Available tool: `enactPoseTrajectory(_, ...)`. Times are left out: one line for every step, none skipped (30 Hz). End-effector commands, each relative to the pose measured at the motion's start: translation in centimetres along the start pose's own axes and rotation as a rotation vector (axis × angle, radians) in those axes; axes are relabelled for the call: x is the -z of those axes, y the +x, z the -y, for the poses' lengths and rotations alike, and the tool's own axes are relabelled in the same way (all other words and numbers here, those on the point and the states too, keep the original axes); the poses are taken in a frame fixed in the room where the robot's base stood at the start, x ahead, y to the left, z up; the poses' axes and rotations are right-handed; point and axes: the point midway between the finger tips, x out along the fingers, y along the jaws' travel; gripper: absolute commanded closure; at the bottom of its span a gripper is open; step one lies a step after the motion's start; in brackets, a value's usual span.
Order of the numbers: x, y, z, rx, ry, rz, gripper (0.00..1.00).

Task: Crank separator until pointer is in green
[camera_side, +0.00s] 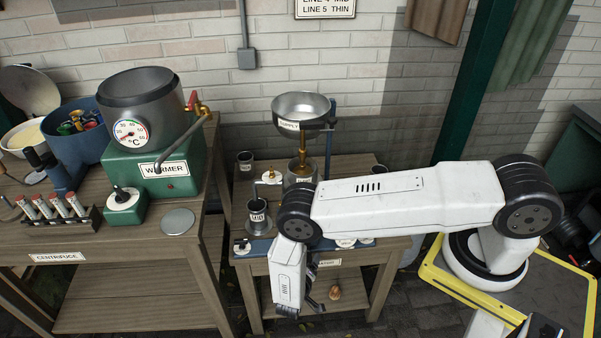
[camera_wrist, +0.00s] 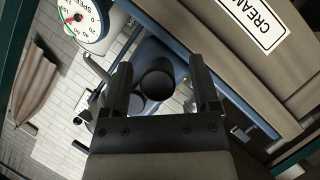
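The separator stands on the small middle table, with a wide metal bowl (camera_side: 302,109) on top and a brass column (camera_side: 302,150) below; my arm hides its lower front in the side view. In the wrist view a white speed dial (camera_wrist: 92,28) is partly cut off at the upper left. It has a green arc and a red mark near its left side; the exact pointer reading is unclear. My gripper (camera_wrist: 162,70) is open, its fingers apart. A dark round cylinder end (camera_wrist: 156,80), possibly the crank handle, appears between them; contact cannot be told. My gripper (camera_side: 313,297) hangs low at the table's front.
The table's front edge with a cream label (camera_wrist: 255,22) is close to my gripper. Left is another table with a green warmer (camera_side: 150,180), a tube rack (camera_side: 62,217) and a metal disc (camera_side: 178,222).

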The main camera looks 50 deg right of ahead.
Motion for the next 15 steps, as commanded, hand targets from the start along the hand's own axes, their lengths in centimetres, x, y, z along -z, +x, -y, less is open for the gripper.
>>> enactPoseTrajectory(-0.01,0.0,-0.01,0.0,0.0,0.0,0.22)
enactPoseTrajectory(-0.01,0.0,-0.02,0.0,0.0,0.0,0.22)
enactPoseTrajectory(-0.01,-0.01,-0.02,0.0,0.0,0.0,0.22)
enactPoseTrajectory(-0.01,-0.01,-0.02,0.0,0.0,0.0,0.22)
enactPoseTrajectory(-0.01,-0.01,-0.02,-0.001,0.0,0.0,0.22)
enactPoseTrajectory(-0.01,-0.01,-0.03,-0.001,0.0,0.0,0.22)
enactPoseTrajectory(-0.01,-0.01,-0.03,-0.001,0.0,0.0,0.22)
enactPoseTrajectory(-0.01,-0.01,-0.03,-0.001,0.0,0.0,0.22)
enactPoseTrajectory(-0.01,-0.01,-0.03,-0.001,0.0,0.0,0.22)
enactPoseTrajectory(-0.01,-0.01,-0.03,-0.001,0.0,0.0,0.22)
enactPoseTrajectory(-0.01,-0.01,-0.03,-0.001,0.0,0.0,0.22)
enactPoseTrajectory(-0.01,-0.01,-0.03,-0.001,0.0,0.0,0.22)
enactPoseTrajectory(-0.01,-0.01,-0.03,-0.001,0.0,0.0,0.22)
enactPoseTrajectory(-0.01,-0.02,-0.03,-0.001,0.0,0.0,0.22)
enactPoseTrajectory(-0.01,-0.06,-0.03,-0.001,0.0,0.0,0.22)
